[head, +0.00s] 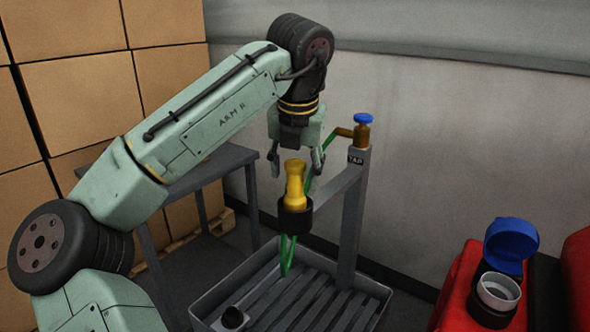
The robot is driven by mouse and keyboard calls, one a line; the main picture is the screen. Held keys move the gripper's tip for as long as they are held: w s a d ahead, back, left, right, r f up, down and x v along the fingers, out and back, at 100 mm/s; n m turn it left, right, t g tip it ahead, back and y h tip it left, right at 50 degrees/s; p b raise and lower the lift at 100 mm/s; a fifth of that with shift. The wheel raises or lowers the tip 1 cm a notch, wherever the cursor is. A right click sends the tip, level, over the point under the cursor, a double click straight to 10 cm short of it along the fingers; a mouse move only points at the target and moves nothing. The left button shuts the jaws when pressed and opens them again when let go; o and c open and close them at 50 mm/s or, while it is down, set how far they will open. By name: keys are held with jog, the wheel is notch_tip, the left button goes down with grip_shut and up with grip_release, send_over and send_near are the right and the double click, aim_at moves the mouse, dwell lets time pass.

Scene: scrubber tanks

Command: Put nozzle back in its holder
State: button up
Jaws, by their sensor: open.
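The yellow nozzle (295,183) stands upright in a black ring-shaped holder (296,216) at the end of a grey arm from the tap post. A green hose (288,258) shows below the holder and runs up behind it toward the tap. My gripper (296,170) is open, pointing down, with its fingers on either side of the nozzle's top. I cannot tell whether the fingers touch it; a gap shows on each side.
The tap post (355,210) with a blue-handled tap (362,122) stands right of my gripper. A slatted grey tray (378,291) lies below. A grey table (225,160) stands behind my arm. A red machine (462,285) with an open blue cap (511,245) is at right. Boxes (80,95) stack at left.

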jog(key=v, duration=1.2)
jog(key=shift+p, duration=0.35)
jog(key=shift+r, duration=0.1)
